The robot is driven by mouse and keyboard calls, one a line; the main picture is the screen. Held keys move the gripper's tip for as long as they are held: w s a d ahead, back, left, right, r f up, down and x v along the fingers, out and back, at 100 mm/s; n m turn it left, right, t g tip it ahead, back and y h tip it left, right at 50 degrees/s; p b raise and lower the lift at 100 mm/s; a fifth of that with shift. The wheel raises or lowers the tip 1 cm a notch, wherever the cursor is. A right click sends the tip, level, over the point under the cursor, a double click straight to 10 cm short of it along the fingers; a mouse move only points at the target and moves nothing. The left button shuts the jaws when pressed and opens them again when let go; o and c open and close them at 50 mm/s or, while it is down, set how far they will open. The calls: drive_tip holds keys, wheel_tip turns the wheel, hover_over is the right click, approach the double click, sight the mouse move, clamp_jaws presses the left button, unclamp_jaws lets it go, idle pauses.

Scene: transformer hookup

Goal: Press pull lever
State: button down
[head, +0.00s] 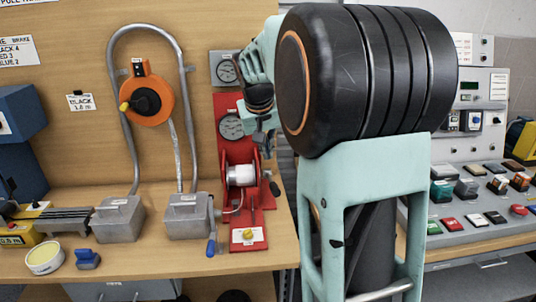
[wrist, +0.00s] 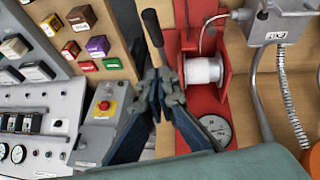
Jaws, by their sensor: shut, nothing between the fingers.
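The red winder stand (head: 226,180) is upright on the bench and carries a white spool (head: 241,175). A dark-handled lever (head: 273,186) is on its right side. In the wrist view a lever with a black grip (wrist: 152,27) stands beside the white spool (wrist: 203,70); its lower end is hidden behind my fingers. My gripper (wrist: 162,82) is shut and empty, its tips overlapping the lever in this view; I cannot tell whether they touch it. In the head view my gripper (head: 261,105) is in front of the stand's upper part, above the lever, partly hidden by my arm.
An orange reel (head: 147,100) hangs on the wooden board. Grey clamp boxes (head: 187,217) stand left of the red stand, one with a blue-handled crank (head: 211,247). A control console (head: 475,215) with buttons is at the right. A red emergency button (wrist: 104,105) is left of my gripper.

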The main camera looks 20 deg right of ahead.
hover_over(273, 184)
drive_tip(key=a, duration=0.1)
wheel_tip(273, 184, down, 7)
drive_tip(key=shift+s+f, duration=0.6)
drive_tip(key=shift+f, duration=0.3)
drive_tip(key=shift+s+f, duration=0.25)
drive_tip(key=shift+f, duration=0.35)
drive_tip(key=shift+f, duration=0.1)
